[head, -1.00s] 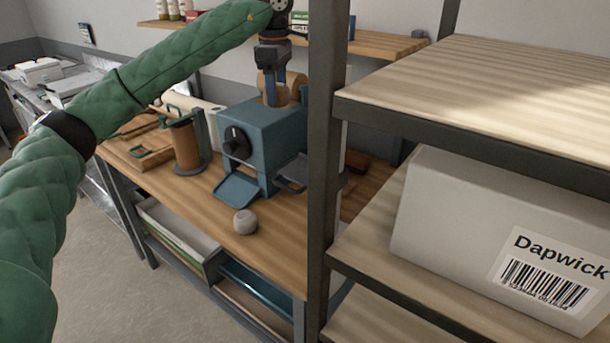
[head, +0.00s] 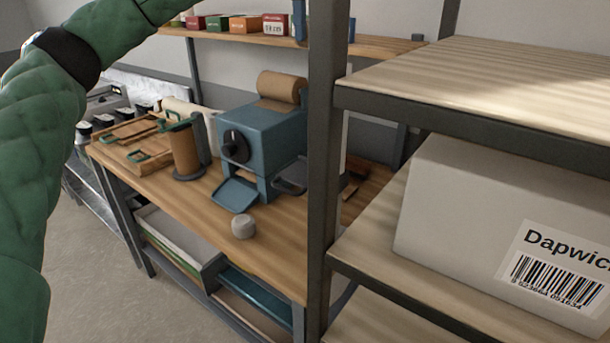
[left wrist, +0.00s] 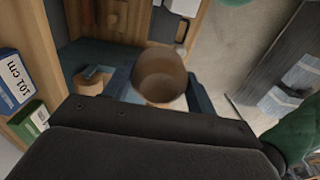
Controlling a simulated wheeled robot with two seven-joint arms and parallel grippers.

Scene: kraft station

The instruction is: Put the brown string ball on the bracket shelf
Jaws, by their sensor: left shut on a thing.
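In the left wrist view, the brown string ball (left wrist: 160,72) shows as a rounded brown thing between the blue fingers of my left gripper (left wrist: 161,92), which is shut on it. Its far side is hidden. In the head view my left arm goes out of the top edge, so the gripper and ball are not seen there. The bracket shelf (head: 385,45) is on the back wall, above the bench, with small coloured boxes (head: 245,23) on it. My right gripper is in neither view.
A blue machine (head: 262,140) with a kraft paper roll (head: 283,86) stands on the bench (head: 285,222). A small whitish ball (head: 243,227) lies near its front edge. A dark post (head: 326,170) and shelving (head: 480,85) with a Dapwick box (head: 450,200) fill the right side.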

